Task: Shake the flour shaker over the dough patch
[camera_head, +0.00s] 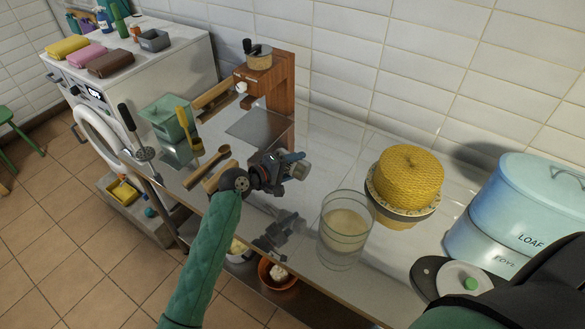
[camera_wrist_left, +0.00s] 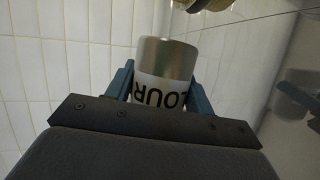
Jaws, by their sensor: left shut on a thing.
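My left gripper (camera_head: 284,167) is shut on the flour shaker (camera_head: 301,170) above the shiny counter. In the left wrist view the shaker (camera_wrist_left: 167,60) sits between the blue fingers (camera_wrist_left: 160,90). It has a metallic end and a white band with upside-down dark letters "LOUR". In the head view the shaker looks tilted well over, its end pointing right. I cannot pick out a dough patch for certain. No fingertips of my right gripper show; a dark part, probably of my right arm, fills the lower right corner.
A glass container (camera_head: 345,230) with beige contents stands right of the gripper. Beyond it are a yellow woven lidded basket (camera_head: 406,180) and a blue bread bin (camera_head: 520,212). A wooden stand (camera_head: 280,92) is behind; a wooden spoon (camera_head: 207,167) and green box (camera_head: 170,125) are left.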

